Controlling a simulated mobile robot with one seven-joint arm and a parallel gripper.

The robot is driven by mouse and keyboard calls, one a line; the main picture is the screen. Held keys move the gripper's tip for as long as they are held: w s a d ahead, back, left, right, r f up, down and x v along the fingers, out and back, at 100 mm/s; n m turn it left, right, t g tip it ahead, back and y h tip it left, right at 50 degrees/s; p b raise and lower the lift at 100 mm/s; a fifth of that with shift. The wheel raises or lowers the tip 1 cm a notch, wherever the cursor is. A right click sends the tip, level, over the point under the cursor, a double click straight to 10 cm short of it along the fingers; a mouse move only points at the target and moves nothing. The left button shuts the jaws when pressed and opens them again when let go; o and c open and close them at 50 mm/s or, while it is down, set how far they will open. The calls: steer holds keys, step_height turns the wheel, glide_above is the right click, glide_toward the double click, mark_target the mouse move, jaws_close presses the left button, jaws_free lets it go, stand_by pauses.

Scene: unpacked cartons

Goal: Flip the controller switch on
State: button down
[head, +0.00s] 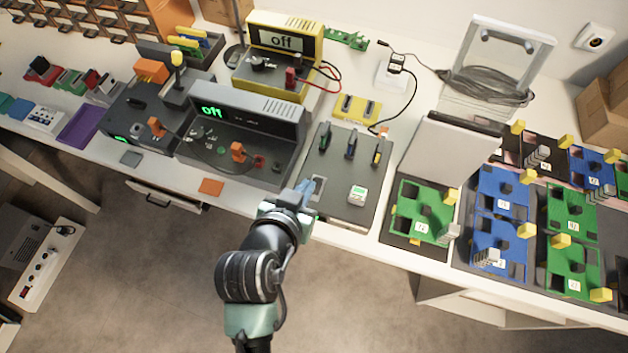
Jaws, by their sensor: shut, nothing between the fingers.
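A dark panel box (334,208) lies flat near the front edge of the bench. It has a small light grey plate (319,184) at its left, which may hold a switch too small to make out. My gripper (304,190) is shut and empty at the panel's left edge, close beside this plate. I cannot tell whether it touches. A dark grey instrument (237,98) left of the panel shows a green "off" on its display. I cannot tell for sure which of these is the controller.
Green, blue and yellow handled tools (350,145) stand on the panel. A yellow meter (268,84) behind also reads "off". A laptop-like grey block (445,145) and several green and blue boards (500,195) fill the right. A drawer (165,197) sticks out below the bench.

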glide_above(314, 193)
step_height(314, 193, down, 3)
steer(key=shift+f, duration=0.15)
steer(key=f, duration=0.3)
steer(key=shift+w+f, duration=0.2)
steer(key=shift+f, duration=0.35)
steer(key=shift+w+r, duration=0.1)
steer(key=shift+p, duration=0.55)
steer(key=shift+f, duration=0.3)
steer(key=shift+w+d, duration=0.1)
steer(key=shift+w, duration=0.05)
steer(key=shift+w+d+r, duration=0.2)
steer(key=shift+w+r, duration=0.05)
steer(key=shift+w, duration=0.35)
